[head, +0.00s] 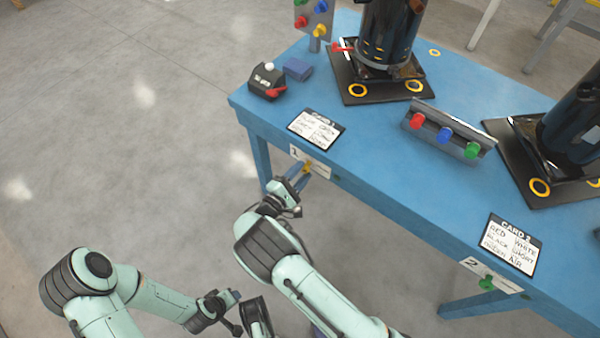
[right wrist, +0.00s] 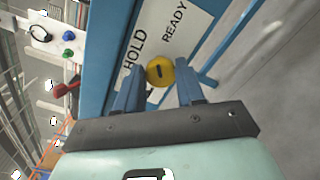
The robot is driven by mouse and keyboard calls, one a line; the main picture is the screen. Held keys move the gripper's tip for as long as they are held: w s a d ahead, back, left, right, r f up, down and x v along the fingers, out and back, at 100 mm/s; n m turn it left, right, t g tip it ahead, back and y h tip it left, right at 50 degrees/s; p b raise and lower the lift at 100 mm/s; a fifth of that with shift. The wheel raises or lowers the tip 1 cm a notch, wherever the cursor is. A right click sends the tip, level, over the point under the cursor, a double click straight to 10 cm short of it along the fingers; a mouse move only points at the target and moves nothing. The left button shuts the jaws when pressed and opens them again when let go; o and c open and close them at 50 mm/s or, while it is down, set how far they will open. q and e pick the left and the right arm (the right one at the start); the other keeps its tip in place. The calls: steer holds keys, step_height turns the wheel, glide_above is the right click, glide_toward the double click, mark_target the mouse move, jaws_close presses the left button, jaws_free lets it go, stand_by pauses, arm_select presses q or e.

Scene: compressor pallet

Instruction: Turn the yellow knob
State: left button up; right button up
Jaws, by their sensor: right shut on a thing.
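The yellow knob (head: 308,164) is on a white plate numbered 1 on the front edge of the blue table. In the right wrist view the yellow knob (right wrist: 160,71) is round with a short dark mark on its face, in front of a white plate (right wrist: 150,35) lettered HOLD and READY. My right gripper (head: 300,179) is at the knob; in the right wrist view its two blue fingers (right wrist: 158,92) stand on either side of the knob, shut on it. My left gripper (head: 228,301) is low in the head view, away from the table, its fingers unclear.
The blue table (head: 375,125) holds card 1 (head: 316,129), card 2 (head: 510,245), a bar with red, blue and green knobs (head: 448,130), a black box (head: 266,82) and two dark cylinders on bases. A green knob (head: 486,283) is on plate 2. Floor left of the table is clear.

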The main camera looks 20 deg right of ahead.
steer(key=m, duration=0.3)
steer(key=shift+f+m, duration=0.1)
steer(key=shift+m, duration=0.2)
arm_select(q)
steer(key=shift+w+a+f, duration=0.1)
steer(key=shift+w+f, duration=0.05)
arm_select(e)
steer(key=shift+m, duration=1.8)
steer(key=o, duration=1)
arm_select(q)
steer(key=shift+s+d+r+g+p, duration=0.15)
steer(key=shift+s+d+r+p, duration=0.2)
steer(key=shift+s, duration=0.2)
steer(key=shift+s+d+r+g+p, duration=0.15)
steer(key=shift+s+d+r+p, duration=0.1)
steer(key=shift+s+r, duration=0.2)
arm_select(e)
steer(key=v, duration=1.3)
steer(key=shift+s+a, duration=0.15)
steer(key=shift+s, duration=0.05)
